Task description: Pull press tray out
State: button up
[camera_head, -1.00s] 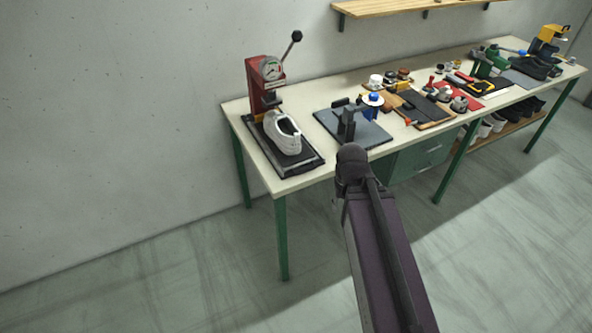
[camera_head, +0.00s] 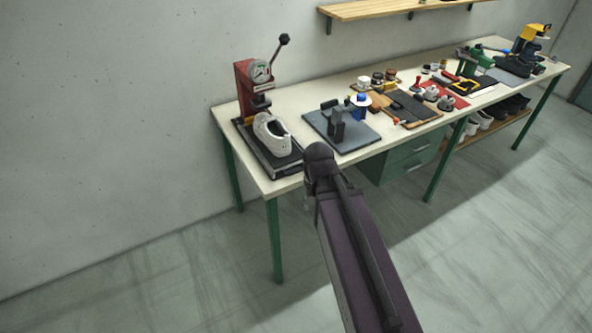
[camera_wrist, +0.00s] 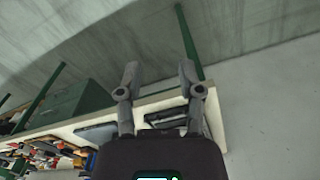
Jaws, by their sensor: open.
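The red press (camera_head: 243,88) with a round gauge and a black-knobbed lever stands at the left end of the workbench. Its black press tray (camera_head: 287,168) lies flat at its foot, reaching toward the front edge. A white shoe (camera_head: 272,136) sits on the tray. In the wrist view my gripper (camera_wrist: 158,80) is open and empty, its two fingers apart. The dark press tray (camera_wrist: 165,117) shows beyond and between the fingers, not touching as far as I can tell. In the head view my arm hides most of the gripper, in front of the bench edge.
A grey plate (camera_head: 355,143) with a dark stand lies right of the tray. Tools and small pots crowd the bench further right. Green drawers (camera_head: 405,160) hang under the bench (camera_head: 300,92). A wooden shelf (camera_head: 390,9) is on the wall. The floor in front is clear.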

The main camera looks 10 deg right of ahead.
aim_at(296, 172)
jog(key=w+m+t, duration=0.2)
jog(key=w+m, duration=1.2)
jog(key=w, duration=1.1)
jog(key=shift+w+d+r+y, duration=0.15)
jog(key=shift+w+d+y, duration=0.15)
jog(key=shift+d, duration=0.1)
jog(key=f+b, duration=0.4)
jog(key=w+f+b, duration=0.1)
jog(key=f+b, duration=0.4)
jog(key=w+f+b, duration=0.1)
jog(key=f+b, duration=0.3)
jog(key=shift+w+a+f+b, duration=0.15)
jog(key=shift+a+f+b, duration=0.15)
jog(key=shift+a, duration=0.1)
grip_shut()
